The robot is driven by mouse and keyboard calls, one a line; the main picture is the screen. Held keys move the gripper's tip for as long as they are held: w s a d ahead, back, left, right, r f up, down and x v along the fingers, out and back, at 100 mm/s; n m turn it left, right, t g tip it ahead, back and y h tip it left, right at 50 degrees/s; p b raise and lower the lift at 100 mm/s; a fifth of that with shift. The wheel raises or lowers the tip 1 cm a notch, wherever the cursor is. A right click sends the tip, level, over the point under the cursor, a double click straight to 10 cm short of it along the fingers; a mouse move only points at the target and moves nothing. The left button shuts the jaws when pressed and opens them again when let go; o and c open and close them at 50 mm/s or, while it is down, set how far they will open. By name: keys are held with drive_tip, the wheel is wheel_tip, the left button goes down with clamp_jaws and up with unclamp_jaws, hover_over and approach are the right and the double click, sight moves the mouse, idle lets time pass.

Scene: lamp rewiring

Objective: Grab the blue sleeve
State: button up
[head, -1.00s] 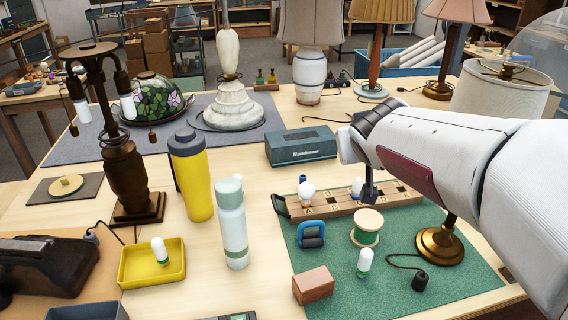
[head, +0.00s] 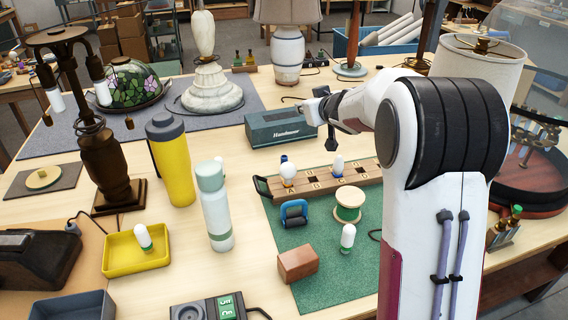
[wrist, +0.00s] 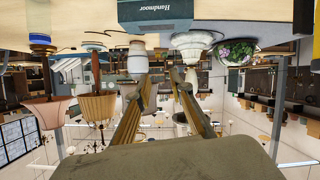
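I cannot tell for sure which item is the blue sleeve. A small blue piece (head: 284,158) stands at the wooden rack (head: 318,181), partly hidden behind a white bulb (head: 288,173). A white piece with a blue lower part (head: 338,164) stands farther right on the rack. A larger blue-framed item (head: 294,213) lies on the green mat (head: 330,272) in front. My gripper (head: 313,110) is above the back of the table, by the dark teal box. In the wrist view its two fingers (wrist: 161,82) are apart with nothing between them.
The teal box (head: 281,127) stands behind the rack. A spool (head: 348,205), a brown block (head: 298,264) and a white-and-green bulb (head: 347,238) are on the mat. A yellow bottle (head: 172,165) and a pale bottle (head: 215,205) stand left. My arm hides the mat's right side.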

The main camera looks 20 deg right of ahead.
drive_tip(key=w+f+n+y, duration=0.1)
drive_tip(key=w+f+y, duration=0.1)
drive_tip(key=w+f, duration=0.35)
drive_tip(key=n+g+y, duration=0.1)
drive_tip(key=y, duration=0.2)
hover_over(285, 157)
drive_tip(key=s+d, duration=0.2)
drive_tip(key=s, duration=0.2)
wheel_tip(285, 157, down, 8)
drive_tip(key=f, duration=0.1)
drive_tip(key=shift+a+f, duration=0.15)
drive_tip(key=shift+f, duration=1.7)
drive_tip(key=shift+f, duration=0.15)
drive_tip(key=shift+f, duration=0.6)
drive_tip(key=shift+w+a+f, duration=0.1)
drive_tip(key=shift+w+f, duration=0.1)
drive_tip(key=shift+f, duration=0.45)
drive_tip(key=shift+w+a+f, duration=0.1)
drive_tip(key=shift+w+f, duration=0.05)
drive_tip(key=shift+f, duration=0.45)
drive_tip(key=shift+x, duration=1.05)
